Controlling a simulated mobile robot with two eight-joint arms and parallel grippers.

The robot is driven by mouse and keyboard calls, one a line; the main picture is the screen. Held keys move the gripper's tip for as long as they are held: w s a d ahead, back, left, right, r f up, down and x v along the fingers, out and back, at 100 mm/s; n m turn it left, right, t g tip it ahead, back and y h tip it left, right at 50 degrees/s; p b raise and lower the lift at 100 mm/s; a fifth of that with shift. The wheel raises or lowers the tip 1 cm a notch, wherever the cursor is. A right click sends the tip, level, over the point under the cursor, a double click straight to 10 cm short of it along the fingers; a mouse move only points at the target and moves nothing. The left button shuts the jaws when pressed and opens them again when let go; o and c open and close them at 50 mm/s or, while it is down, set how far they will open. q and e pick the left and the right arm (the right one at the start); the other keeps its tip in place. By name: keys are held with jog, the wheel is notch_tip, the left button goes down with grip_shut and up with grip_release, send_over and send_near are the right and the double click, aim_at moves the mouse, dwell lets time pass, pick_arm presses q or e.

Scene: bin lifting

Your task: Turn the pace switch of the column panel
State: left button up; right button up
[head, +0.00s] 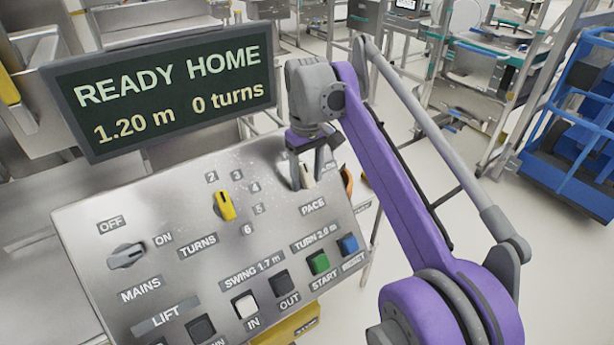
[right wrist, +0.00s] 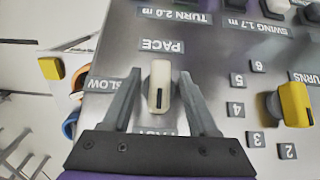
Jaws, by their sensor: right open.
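The cream pace switch (head: 308,178) sits at the upper right of the sloped grey column panel (head: 130,200), above its PACE label. My right gripper (head: 306,172) reaches down over it and partly hides it. In the right wrist view the pace switch (right wrist: 159,82) stands between the two fingers of my open right gripper (right wrist: 161,88), with a gap on each side. Its dark mark is at the lower end in that view. The SLOW label is left of it, and another label below is mostly hidden by the gripper. My left gripper is not in view.
The yellow turns switch (head: 225,206) and grey mains switch (head: 126,256) are left on the panel. Push buttons line its lower part, including a green one (head: 318,263). A display (head: 165,95) behind reads READY HOME, 1.20 m, 0 turns. A blue rack (head: 575,150) stands far right.

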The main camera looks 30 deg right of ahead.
jog(key=shift+c, duration=0.3)
grip_shut()
